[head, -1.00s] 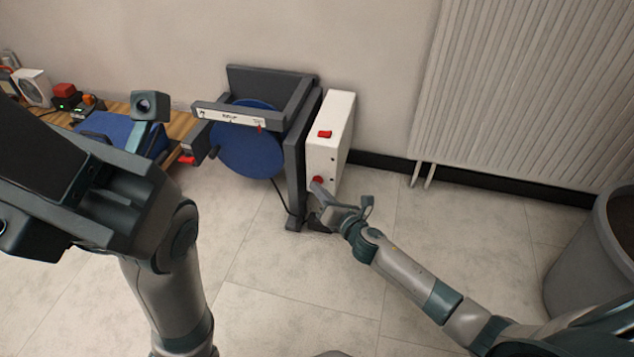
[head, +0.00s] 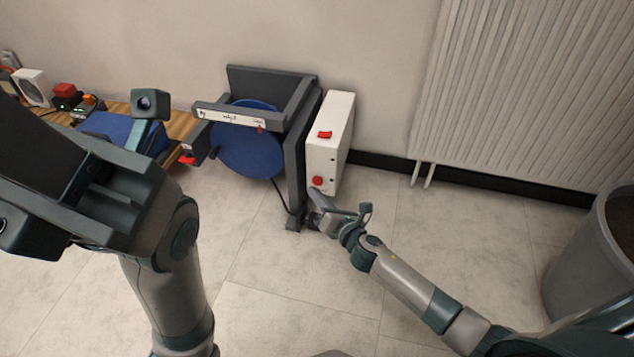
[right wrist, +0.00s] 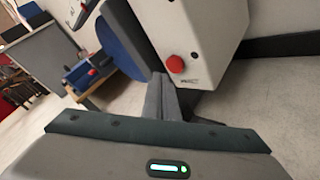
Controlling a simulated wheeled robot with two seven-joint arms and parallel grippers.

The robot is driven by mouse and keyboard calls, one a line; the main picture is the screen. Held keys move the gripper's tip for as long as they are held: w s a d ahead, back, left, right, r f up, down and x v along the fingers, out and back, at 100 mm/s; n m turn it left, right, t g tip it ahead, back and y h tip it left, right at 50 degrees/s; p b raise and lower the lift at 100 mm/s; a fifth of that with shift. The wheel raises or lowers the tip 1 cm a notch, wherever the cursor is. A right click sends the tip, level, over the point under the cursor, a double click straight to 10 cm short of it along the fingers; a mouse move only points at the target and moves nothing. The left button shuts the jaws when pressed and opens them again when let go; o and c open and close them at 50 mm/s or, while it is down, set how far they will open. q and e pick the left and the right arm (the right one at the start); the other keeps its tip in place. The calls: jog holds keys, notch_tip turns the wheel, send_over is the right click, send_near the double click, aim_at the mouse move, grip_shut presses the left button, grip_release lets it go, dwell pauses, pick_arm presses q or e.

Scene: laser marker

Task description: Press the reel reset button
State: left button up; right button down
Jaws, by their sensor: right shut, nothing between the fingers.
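The white control box (head: 330,140) is mounted on the right side of the dark reel stand (head: 296,160). A round red button (head: 317,181) sits low on its front face, and a red rocker switch (head: 324,134) is on top. The round button also shows in the right wrist view (right wrist: 175,64), just beyond and right of the fingertips. My right gripper (head: 315,197) is shut and empty, just below the button and apart from it in the head view. Its closed fingers show in the right wrist view (right wrist: 160,80).
A blue reel disc (head: 249,140) hangs in the stand. A workbench (head: 180,124) with small devices stands at the left. A white radiator (head: 530,90) is on the wall and a grey bin (head: 590,255) stands at the right. The tiled floor between is clear.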

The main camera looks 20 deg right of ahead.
jog(key=shift+s+a+p, duration=0.25)
jog(key=shift+s+a, duration=0.4)
jog(key=shift+s, duration=0.35)
jog(key=shift+s+a+p, duration=0.2)
jog(key=shift+s+a, duration=0.45)
jog(key=shift+s, duration=0.3)
jog(key=shift+s, duration=0.1)
